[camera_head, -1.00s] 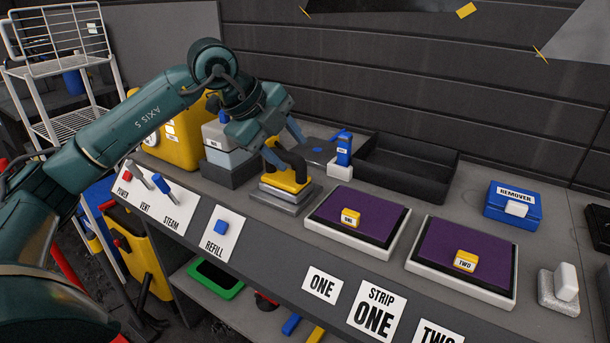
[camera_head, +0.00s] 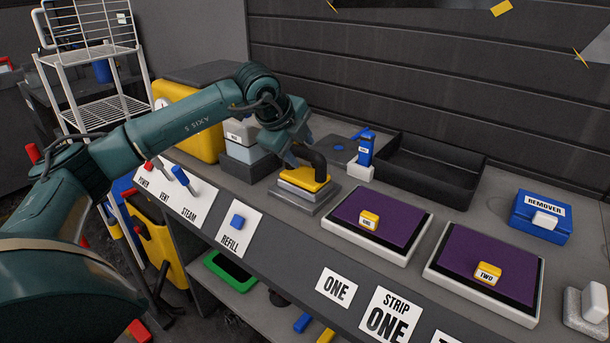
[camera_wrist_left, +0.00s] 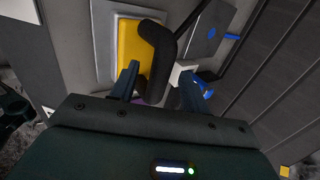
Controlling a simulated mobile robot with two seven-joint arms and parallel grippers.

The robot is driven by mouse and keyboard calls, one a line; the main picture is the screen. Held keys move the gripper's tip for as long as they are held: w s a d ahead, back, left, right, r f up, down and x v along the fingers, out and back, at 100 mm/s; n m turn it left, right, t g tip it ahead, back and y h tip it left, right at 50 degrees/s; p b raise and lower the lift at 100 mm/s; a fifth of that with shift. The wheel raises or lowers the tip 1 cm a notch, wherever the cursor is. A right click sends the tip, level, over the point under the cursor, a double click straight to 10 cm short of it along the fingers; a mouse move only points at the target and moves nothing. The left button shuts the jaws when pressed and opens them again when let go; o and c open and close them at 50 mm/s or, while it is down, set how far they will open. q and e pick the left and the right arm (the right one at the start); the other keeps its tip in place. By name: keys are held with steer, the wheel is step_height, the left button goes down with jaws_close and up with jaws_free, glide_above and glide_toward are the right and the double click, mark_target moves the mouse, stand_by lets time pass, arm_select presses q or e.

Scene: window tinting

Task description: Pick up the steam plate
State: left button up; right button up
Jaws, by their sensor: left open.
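The steam plate (camera_head: 305,180) is a yellow block with a black bent handle (camera_head: 319,165), resting on a grey base (camera_head: 291,199) on the bench. In the left wrist view the steam plate (camera_wrist_left: 129,52) lies ahead, its black handle (camera_wrist_left: 158,55) rising toward me. My left gripper (camera_head: 304,158) is open at the handle, partly hidden behind my wrist in the head view. In the left wrist view the open fingers of my left gripper (camera_wrist_left: 160,84) stand on either side of the handle; I cannot tell whether they touch it. My right gripper is out of view.
Close by stand a blue spray bottle (camera_head: 366,152), stacked grey boxes (camera_head: 247,155) and a black tray (camera_head: 470,181). Two purple pads (camera_head: 401,221) (camera_head: 510,268) lie to the right, with a blue remover box (camera_head: 530,228) beyond. A yellow steamer unit (camera_head: 205,138) stands at left.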

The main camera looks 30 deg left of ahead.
mark_target(305, 169)
arm_select(q)
steer(key=shift+x, duration=1.2)
jaws_close()
steer(key=shift+r, duration=0.1)
